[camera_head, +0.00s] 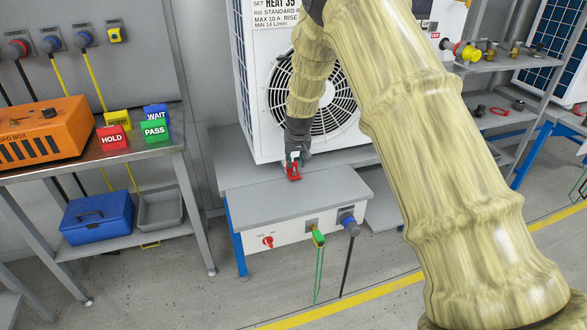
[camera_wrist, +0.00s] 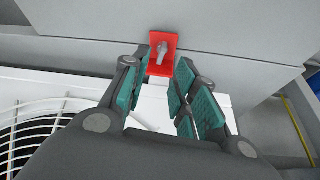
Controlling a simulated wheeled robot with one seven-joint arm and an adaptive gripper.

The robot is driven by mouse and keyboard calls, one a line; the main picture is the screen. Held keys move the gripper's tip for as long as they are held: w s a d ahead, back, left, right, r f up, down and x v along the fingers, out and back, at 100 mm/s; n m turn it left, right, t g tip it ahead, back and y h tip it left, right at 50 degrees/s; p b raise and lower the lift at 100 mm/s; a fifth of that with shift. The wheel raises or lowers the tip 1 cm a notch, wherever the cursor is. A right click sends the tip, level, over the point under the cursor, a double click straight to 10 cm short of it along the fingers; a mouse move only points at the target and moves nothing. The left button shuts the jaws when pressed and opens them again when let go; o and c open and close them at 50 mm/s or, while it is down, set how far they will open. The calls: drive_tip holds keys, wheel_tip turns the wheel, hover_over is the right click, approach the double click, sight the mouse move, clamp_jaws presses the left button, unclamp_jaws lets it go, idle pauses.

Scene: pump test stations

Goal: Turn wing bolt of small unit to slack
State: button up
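The wing bolt (camera_wrist: 162,52) is a small grey piece on a red bracket (camera_wrist: 169,41) in the wrist view. In the head view the red bracket (camera_head: 294,173) sits at the foot of a white fan unit (camera_head: 260,115), on a grey bench; the bolt is too small to read there. My gripper (camera_wrist: 163,72) has its teal-padded fingers apart, one on each side of the bolt's near end. I cannot tell whether a fingertip touches the bolt or bracket. In the head view my gripper (camera_head: 298,153) points down just above the bracket.
The bench top (camera_head: 240,185) is mostly clear. Its front panel has a red knob (camera_head: 268,241), a green plug (camera_head: 318,236) and a blue plug (camera_head: 348,222) with hanging cables. A left table carries an orange box (camera_head: 45,130) and coloured signs (camera_head: 113,138). Shelves (camera_head: 490,120) stand right.

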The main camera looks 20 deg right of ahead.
sight(294, 169)
drive_tip(key=shift+x, duration=3.2)
drive_tip(key=shift+c, duration=0.4)
clamp_jaws()
